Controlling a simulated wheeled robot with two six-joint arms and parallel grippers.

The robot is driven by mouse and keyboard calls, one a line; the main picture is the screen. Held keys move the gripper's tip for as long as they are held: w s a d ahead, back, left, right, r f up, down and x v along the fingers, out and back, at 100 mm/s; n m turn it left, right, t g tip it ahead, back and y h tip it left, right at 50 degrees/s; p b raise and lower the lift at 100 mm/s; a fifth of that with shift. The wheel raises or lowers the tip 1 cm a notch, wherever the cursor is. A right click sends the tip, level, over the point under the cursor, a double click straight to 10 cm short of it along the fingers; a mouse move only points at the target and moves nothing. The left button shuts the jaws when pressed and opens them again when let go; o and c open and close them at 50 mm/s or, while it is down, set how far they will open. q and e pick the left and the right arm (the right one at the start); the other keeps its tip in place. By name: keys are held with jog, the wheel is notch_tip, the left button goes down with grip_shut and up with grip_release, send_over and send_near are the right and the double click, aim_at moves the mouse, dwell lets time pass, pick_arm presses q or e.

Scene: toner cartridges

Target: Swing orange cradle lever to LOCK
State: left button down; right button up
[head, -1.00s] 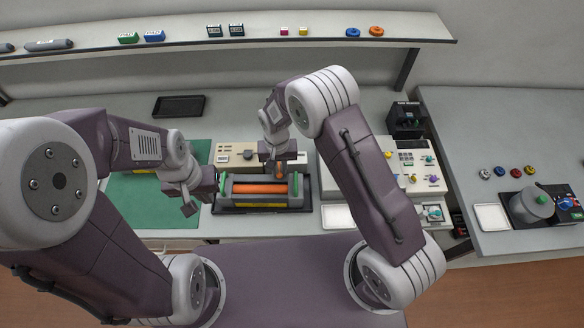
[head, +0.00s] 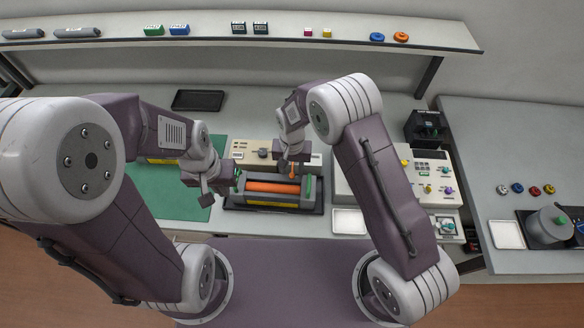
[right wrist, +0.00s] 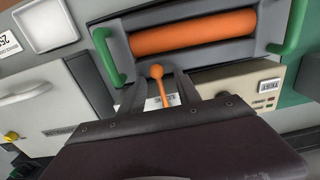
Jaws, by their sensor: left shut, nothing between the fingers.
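The cradle (head: 310,203) holds an orange roller (head: 272,187) between green handles. In the right wrist view the roller (right wrist: 190,34) is at the top. The orange lever (right wrist: 157,72), with a round knob and thin stem, stands at the cradle's side; it also shows in the head view (head: 294,171). A label reading LOCK (right wrist: 167,101) lies beside its stem. My right gripper (right wrist: 162,90) has its fingers apart, one on each side of the stem, with visible gaps. My left gripper (head: 207,198) is shut and empty, left of the cradle above the green mat.
A beige panel (head: 252,149) lies behind the cradle. A beige machine with colored knobs (head: 428,168) and a white tray (head: 348,221) are to the right. A green mat (head: 160,200) is on the left. A black tray (head: 198,100) lies at the back, below a shelf (head: 210,45).

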notch_tip(320, 180, up, 9)
jog(key=b, duration=0.1)
jog(key=shift+b, duration=0.3)
jog(key=s+d+r+m+t, duration=0.1)
jog(key=d+r+m, duration=0.15)
jog(key=d, duration=0.45)
jog(key=s+d+r+m, duration=0.1)
jog(key=s+d+r, duration=0.1)
jog(key=d+r, duration=0.35)
jog(key=s+d+f+n, duration=0.2)
jog(key=s+d, duration=0.1)
jog(key=s, duration=0.2)
jog(key=s+d+f+n, duration=0.2)
jog(key=s+d+f, duration=0.1)
jog(key=s, duration=0.3)
jog(key=shift+f, duration=0.35)
